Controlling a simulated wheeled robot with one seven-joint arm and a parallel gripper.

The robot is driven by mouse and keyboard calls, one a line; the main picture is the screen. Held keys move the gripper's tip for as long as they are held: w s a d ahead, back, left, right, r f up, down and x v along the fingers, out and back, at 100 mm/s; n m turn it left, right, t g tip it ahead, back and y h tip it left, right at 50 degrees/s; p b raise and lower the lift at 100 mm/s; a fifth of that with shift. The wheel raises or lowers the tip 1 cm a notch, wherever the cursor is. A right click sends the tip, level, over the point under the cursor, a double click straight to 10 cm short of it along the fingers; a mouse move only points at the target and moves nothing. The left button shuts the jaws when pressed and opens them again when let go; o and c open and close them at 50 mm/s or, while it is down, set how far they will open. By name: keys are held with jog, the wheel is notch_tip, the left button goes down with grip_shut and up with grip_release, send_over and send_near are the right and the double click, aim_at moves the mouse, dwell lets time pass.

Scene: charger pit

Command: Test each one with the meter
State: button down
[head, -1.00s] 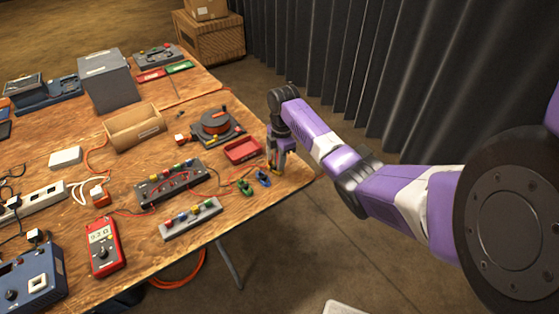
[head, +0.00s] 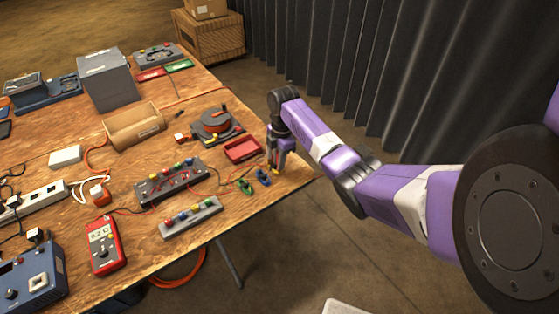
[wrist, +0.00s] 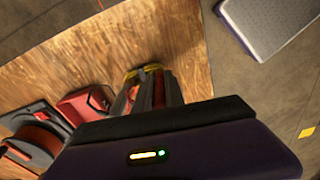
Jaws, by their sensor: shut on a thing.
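The red meter (head: 104,250) lies at the front left of the table, its pale display lit and showing digits that seem to read near 0.2. Thin red leads run from it toward a grey terminal block (head: 170,182) with coloured knobs.
A red tray (head: 243,149) is just behind my gripper, and a cable reel (head: 215,122) stands behind the tray. A second terminal strip (head: 191,217) lies near the front edge. The table's right edge is close to my gripper. A grey curtain (head: 350,60) hangs behind.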

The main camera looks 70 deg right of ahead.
jog(key=c, duration=1)
grip_release()
jog(key=shift+r, duration=0.1)
jog(key=shift+r+p, duration=3.6)
jog(key=shift+r, duration=0.05)
